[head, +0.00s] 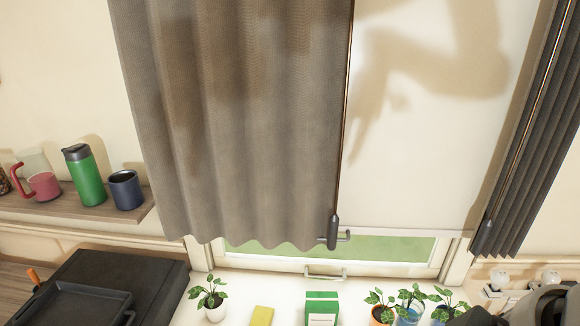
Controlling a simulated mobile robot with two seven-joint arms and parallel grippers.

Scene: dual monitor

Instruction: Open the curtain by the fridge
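A wide grey-brown curtain (235,120) hangs over the left part of the window in the head view. A thin rod (343,120) runs down its right edge and ends in a dark handle (333,232). A second, narrow dark grey curtain (535,150) is bunched at the right side, with its own rod and dark handle (484,238). No fridge can be made out, so I cannot tell which curtain is by it. A shadow shaped like an arm and gripper falls on the pale panel between the curtains.
A pale panel (415,185) covers most of the window. The sill holds potted plants (212,299), a green box (321,309) and a yellow item (262,316). A shelf (60,206) at left holds mugs and a green tumbler (84,178). A black appliance (130,268) stands below.

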